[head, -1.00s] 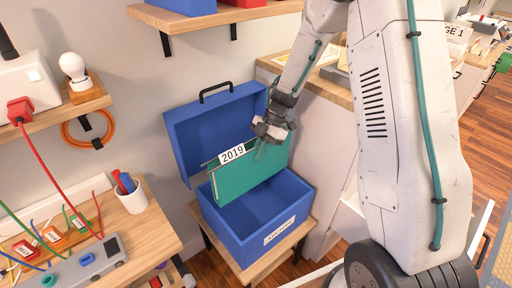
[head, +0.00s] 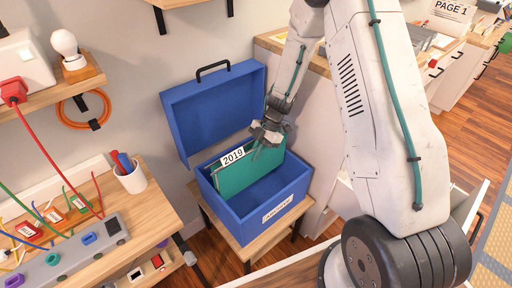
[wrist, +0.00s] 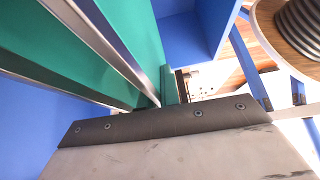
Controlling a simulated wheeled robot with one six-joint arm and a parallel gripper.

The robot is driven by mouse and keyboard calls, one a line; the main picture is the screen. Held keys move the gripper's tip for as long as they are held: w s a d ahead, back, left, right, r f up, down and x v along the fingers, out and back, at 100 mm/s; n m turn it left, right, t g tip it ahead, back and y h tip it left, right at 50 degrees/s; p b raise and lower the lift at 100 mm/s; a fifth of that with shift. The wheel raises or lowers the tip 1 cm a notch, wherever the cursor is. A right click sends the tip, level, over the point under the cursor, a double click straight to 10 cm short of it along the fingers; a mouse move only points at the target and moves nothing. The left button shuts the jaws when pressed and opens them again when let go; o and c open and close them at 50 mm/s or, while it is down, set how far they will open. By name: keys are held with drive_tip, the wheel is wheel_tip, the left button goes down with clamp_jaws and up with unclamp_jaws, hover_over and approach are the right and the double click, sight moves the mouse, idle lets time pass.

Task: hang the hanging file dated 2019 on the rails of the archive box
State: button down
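The green hanging file (head: 236,178) has a white tab reading 2019 (head: 233,157). It hangs upright from my gripper (head: 265,143), which is shut on its top edge right of the tab. Its lower part is inside the open blue archive box (head: 287,207); its top edge is near the rim. The fingertips are partly hidden. The wrist view shows the green file (wrist: 130,35) with its metal bars close to my gripper. I cannot tell whether the bar touches the rails.
The box's blue lid (head: 212,110) stands open behind it. The box rests on a small wooden stand (head: 247,252). A desk with a power strip (head: 75,255) and a pen cup (head: 131,178) is at left. A wooden shelf (head: 185,3) is above.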

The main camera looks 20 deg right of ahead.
sight(256, 180)
drive_tip(key=shift+f, duration=5.95)
drive_tip(key=c, duration=1.2)
unclamp_jaws()
drive_tip(key=shift+c, duration=0.2)
drive_tip(key=shift+v, duration=3.05)
